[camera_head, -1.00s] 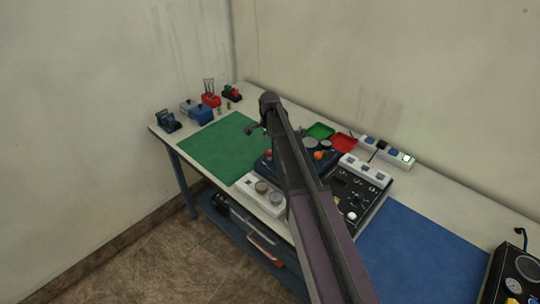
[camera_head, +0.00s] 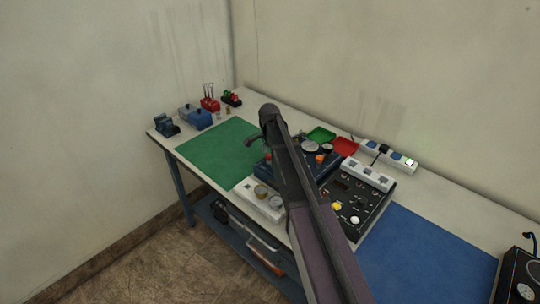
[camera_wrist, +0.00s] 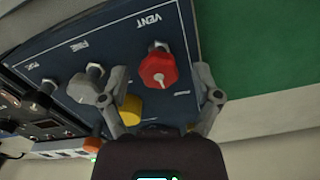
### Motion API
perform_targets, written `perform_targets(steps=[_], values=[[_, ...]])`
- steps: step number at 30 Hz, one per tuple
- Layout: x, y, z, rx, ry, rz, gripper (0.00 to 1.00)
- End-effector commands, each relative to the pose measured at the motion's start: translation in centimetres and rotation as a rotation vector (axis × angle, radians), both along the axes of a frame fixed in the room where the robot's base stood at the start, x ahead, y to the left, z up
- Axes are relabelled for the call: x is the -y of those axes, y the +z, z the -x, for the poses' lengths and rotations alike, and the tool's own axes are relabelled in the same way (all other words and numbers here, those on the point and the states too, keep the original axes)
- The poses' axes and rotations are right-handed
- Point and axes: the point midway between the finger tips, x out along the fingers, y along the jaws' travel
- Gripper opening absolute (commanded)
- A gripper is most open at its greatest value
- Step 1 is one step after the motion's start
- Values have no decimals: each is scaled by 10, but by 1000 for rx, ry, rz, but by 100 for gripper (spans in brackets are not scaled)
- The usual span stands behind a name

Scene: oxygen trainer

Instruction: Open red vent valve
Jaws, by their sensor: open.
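The red vent valve knob (camera_wrist: 158,70) sits on a dark blue panel (camera_wrist: 60,52) in the wrist view, below the upside-down word VENT. My gripper (camera_wrist: 163,88) is open, with one finger on each side of the red knob. Gaps show between both fingers and the knob, and nothing is held.
A grey knob (camera_wrist: 87,84) stands close to the left finger. A yellow knob (camera_wrist: 131,109) is behind that finger. A green mat (camera_head: 215,150) lies left of the panel. A black control box (camera_head: 355,205) and a blue mat (camera_head: 425,255) are to the right.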

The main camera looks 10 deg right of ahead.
Motion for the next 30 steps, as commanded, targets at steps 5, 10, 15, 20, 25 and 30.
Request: perform_targets(steps=[5,10,15,20,25,30], values=[[0,0,0,0,0,0,42],[0,0,0,0,0,0,0],[0,0,0,1,3,0,0],[0,0,0,1,23,0,0],[0,0,-1,1,78,0,0],[0,0,-1,2,176,-1,0]])
